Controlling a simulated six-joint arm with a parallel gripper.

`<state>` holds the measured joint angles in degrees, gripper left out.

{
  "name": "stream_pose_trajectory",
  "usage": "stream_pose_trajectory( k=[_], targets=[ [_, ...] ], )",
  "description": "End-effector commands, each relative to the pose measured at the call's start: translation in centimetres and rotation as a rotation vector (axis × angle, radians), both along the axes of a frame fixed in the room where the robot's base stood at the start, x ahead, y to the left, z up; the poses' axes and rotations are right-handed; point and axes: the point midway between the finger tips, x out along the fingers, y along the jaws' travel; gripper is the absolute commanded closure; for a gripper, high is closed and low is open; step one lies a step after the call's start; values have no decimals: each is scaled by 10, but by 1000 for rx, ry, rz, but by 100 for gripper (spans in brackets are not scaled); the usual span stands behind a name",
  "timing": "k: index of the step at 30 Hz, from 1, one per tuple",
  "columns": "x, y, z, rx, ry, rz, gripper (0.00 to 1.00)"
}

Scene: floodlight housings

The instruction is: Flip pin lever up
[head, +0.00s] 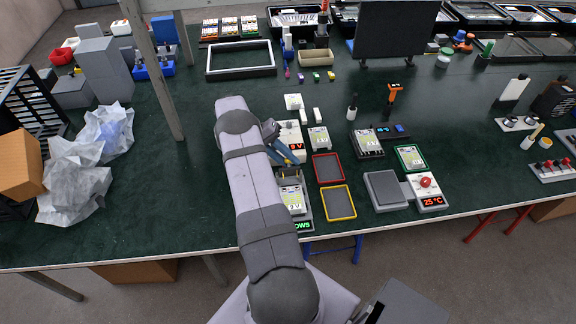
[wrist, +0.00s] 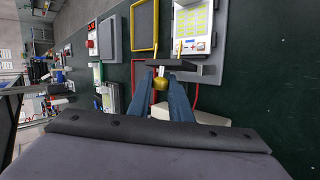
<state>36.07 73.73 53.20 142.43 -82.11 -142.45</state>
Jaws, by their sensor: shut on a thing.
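A floodlight housing (head: 291,197) with a pale lit panel stands near the table's front edge in the head view. It also shows at the top of the wrist view (wrist: 196,22), with a dark bar (wrist: 183,67) across its near end. My gripper (wrist: 161,78) has its blue fingers shut on a small brass-coloured knob (wrist: 160,84), which looks like the end of the pin lever. The knob sits close to the dark bar. In the head view my gripper (head: 287,152) is just behind the housing, and my arm hides part of it. The lever's tilt cannot be told.
A white meter (head: 290,136) with a red digit stands just behind my gripper. A red-rimmed tray (head: 327,168) and a yellow-rimmed tray (head: 337,203) lie to the right. A grey plate device (head: 385,190) is farther right. Crumpled plastic (head: 72,190) lies at left; green table between is clear.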

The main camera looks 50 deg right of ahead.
Motion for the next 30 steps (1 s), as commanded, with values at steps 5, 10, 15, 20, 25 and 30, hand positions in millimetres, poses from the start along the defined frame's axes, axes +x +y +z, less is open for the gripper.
stream_pose_trajectory(
  k=[5, 10, 15, 20, 25, 30],
  targets=[
    [1, -1, -1, 10, 9, 2, 100],
    [0, -1, 0, 11, 11, 1, 100],
    [0, -1, 0, 10, 10, 1, 100],
    [0, -1, 0, 10, 10, 1, 64],
    [0, -1, 0, 10, 11, 1, 64],
    [4, 0, 2, 9, 10, 2, 64]
  ],
)
